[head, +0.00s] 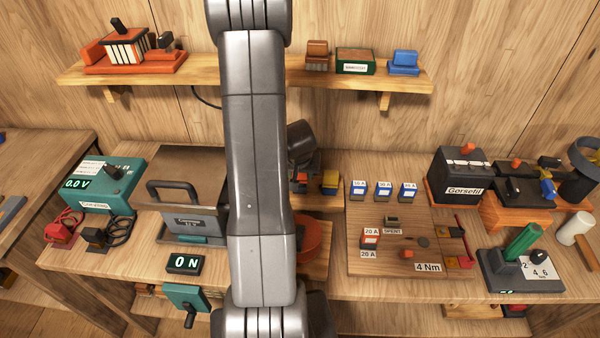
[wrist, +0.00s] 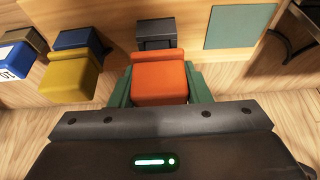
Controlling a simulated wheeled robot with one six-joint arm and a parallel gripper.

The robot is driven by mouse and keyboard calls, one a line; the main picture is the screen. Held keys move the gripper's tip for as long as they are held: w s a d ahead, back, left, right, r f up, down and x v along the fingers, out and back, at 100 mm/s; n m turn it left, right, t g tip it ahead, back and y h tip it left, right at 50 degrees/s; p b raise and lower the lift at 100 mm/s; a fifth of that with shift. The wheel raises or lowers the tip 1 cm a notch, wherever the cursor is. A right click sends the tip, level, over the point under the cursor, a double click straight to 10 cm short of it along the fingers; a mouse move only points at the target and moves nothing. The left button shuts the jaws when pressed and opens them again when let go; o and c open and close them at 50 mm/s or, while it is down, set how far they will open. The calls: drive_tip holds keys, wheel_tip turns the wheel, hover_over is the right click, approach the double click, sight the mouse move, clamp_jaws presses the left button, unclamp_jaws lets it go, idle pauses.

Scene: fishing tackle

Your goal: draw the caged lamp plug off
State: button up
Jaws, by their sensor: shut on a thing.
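An orange plug-like block (wrist: 159,80), which I take for the caged lamp plug, is in the middle of the wrist view. My gripper (wrist: 160,88) is shut on it, with a green finger at each side. A dark grey block (wrist: 156,32) lies just beyond the orange one; I cannot tell whether the two are still joined. In the head view my arm hides most of this spot, and only a bit of orange (head: 301,177) shows beside it.
A yellow block (wrist: 70,78) with a blue one (wrist: 80,42) behind it stands close beside the held plug. In the head view, a board (head: 375,262) with labelled parts lies to the right. A teal meter (head: 105,182) and a grey metal case (head: 185,170) are left.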

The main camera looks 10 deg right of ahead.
drive_tip(key=shift+r+p, duration=1.45)
drive_tip(key=shift+r, duration=0.35)
